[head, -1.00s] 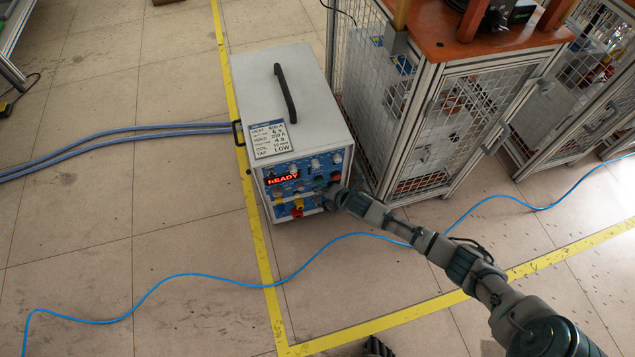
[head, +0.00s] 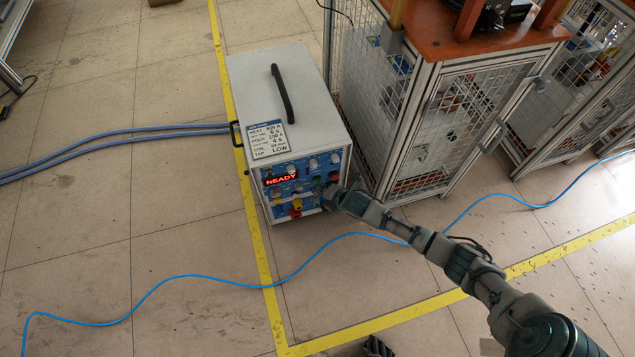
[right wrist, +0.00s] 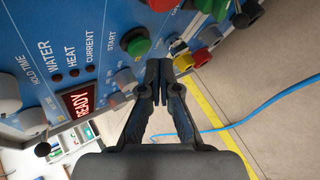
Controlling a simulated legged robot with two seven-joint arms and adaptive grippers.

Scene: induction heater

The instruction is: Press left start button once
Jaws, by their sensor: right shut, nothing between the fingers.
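The induction heater (head: 290,95) is a white-topped box with a blue control panel (right wrist: 75,30). A red display on it (head: 281,179) reads READY. In the right wrist view a green button (right wrist: 135,42) sits beside the label START (right wrist: 112,44). A red knob or button (right wrist: 160,5) is above it at the top edge. My right gripper (right wrist: 158,68) is shut and empty, its tips in front of the panel close below the green button; contact cannot be told. In the head view the right gripper (head: 330,194) is at the panel's lower right, partly hiding it. My left gripper is not in view.
A caged metal frame with an orange top (head: 455,45) stands close right of the heater. Yellow and red connectors (right wrist: 208,36) stick out beside the gripper. A blue cable (head: 180,277) crosses the floor, and blue-grey hoses (head: 120,138) run left. Floor in front is mostly clear.

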